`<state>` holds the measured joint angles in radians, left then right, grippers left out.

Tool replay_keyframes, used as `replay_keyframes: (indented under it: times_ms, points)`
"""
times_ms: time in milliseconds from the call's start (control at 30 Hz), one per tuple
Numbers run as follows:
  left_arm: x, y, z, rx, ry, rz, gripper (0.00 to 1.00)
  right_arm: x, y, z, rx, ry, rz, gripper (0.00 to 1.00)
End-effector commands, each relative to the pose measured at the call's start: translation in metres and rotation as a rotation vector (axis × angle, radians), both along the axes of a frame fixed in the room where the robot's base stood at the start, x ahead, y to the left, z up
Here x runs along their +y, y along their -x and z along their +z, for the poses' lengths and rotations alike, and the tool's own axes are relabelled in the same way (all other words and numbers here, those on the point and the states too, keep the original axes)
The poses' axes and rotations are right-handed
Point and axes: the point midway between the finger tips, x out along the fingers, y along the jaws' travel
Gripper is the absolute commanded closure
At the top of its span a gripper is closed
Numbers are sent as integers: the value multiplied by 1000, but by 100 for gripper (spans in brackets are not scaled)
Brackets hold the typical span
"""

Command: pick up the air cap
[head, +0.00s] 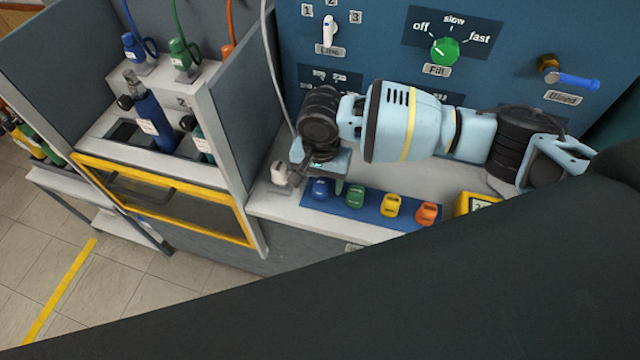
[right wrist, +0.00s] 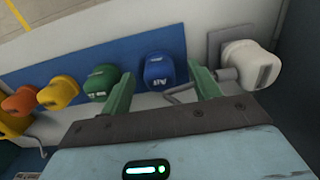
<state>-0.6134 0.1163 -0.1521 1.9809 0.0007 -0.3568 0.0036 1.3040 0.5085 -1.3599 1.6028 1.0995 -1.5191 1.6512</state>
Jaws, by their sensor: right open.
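Several coloured caps stand in a row on a blue strip (head: 378,212) on the bench. The blue cap (head: 320,187) is at the left end, then the green cap (head: 356,196), the yellow cap (head: 391,205) and the orange cap (head: 428,212). I cannot read their labels surely, so I cannot confirm which is the air cap. My right gripper (head: 318,178) is open and empty above the left end of the row. In the right wrist view, the blue cap (right wrist: 164,71) shows between the open green fingers (right wrist: 162,82), apart from both. My left gripper is not in view.
A white fitting (right wrist: 249,64) stands beside the blue cap, close to one finger. A yellow device (head: 476,203) is past the orange cap. Left is a partition (head: 238,130) and a cabinet holding a blue cylinder (head: 150,122). Behind is a blue panel with a green knob (head: 445,51).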

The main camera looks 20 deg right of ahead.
Motion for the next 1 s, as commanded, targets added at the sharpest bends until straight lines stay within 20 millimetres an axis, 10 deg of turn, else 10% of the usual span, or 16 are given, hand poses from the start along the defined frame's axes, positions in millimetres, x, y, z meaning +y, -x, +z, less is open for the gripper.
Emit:
replay_keyframes:
  times_ms: [400, 767, 1000]
  points:
    - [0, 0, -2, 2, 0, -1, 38, 0, 0, -14, -1, 0, 1, 40]
    - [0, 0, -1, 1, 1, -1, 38, 0, 0, -14, -1, 0, 1, 86]
    - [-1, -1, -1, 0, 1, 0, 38, 0, 0, -14, -1, 0, 1, 86]
